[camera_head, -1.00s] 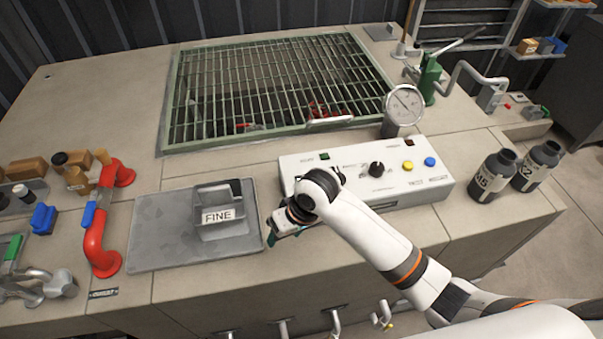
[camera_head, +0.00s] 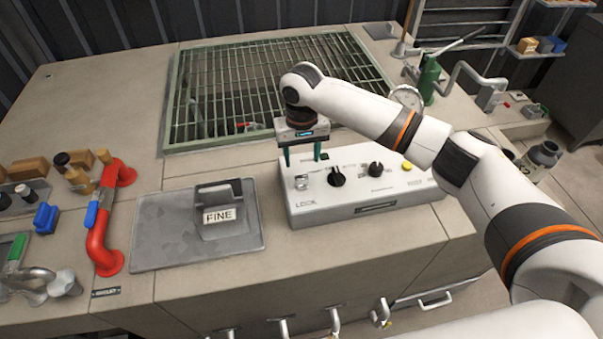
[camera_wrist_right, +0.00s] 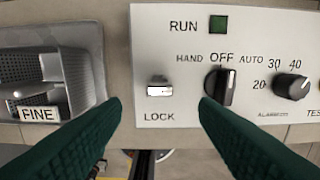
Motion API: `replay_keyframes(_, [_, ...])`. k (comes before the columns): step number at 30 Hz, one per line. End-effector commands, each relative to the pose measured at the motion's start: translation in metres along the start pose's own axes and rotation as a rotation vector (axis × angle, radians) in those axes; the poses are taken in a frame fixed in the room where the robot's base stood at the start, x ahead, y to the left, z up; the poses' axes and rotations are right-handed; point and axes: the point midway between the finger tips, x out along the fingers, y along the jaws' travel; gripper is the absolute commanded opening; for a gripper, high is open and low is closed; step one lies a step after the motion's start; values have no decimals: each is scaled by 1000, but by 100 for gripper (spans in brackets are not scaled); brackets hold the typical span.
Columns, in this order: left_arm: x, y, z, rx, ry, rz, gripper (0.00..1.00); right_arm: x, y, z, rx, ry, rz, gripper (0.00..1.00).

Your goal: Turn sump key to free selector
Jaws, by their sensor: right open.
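The sump key (camera_wrist_right: 159,88), a small pale metal piece, sits above the word LOCK on the white control panel; in the head view it is at the panel's left end (camera_head: 302,182). The black selector knob (camera_wrist_right: 220,86) is right of it, under HAND, OFF and AUTO, and also shows in the head view (camera_head: 336,178). It stands near upright, by OFF. My right gripper (camera_head: 302,161) is open with green fingers pointing down over the panel's left end. In the wrist view its fingertips (camera_wrist_right: 160,104) lie either side of the key, apart from it. My left gripper is not in view.
A dark green RUN lamp (camera_wrist_right: 218,24) and a second black knob (camera_head: 375,170) are on the panel. A grey plate with a FINE-labelled handle (camera_head: 160,235) lies to the left. A green-framed grating (camera_head: 215,75) is behind. My right arm covers part of the gauge and bottles.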

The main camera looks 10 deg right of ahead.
Motion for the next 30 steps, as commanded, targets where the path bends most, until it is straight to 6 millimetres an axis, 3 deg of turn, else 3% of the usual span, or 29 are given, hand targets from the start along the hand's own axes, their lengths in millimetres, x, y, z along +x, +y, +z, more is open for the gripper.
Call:
replay_keyframes(6, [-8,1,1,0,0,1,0,44,0,-1,-2,2,-1,55])
replay_keyframes(12, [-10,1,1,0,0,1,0,70,1,0,-3,0,0,55])
replay_keyframes(24, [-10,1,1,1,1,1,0,78,1,0,-4,-2,1,55])
replay_keyframes(30, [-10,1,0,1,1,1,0,78,1,0,-4,-2,1,23])
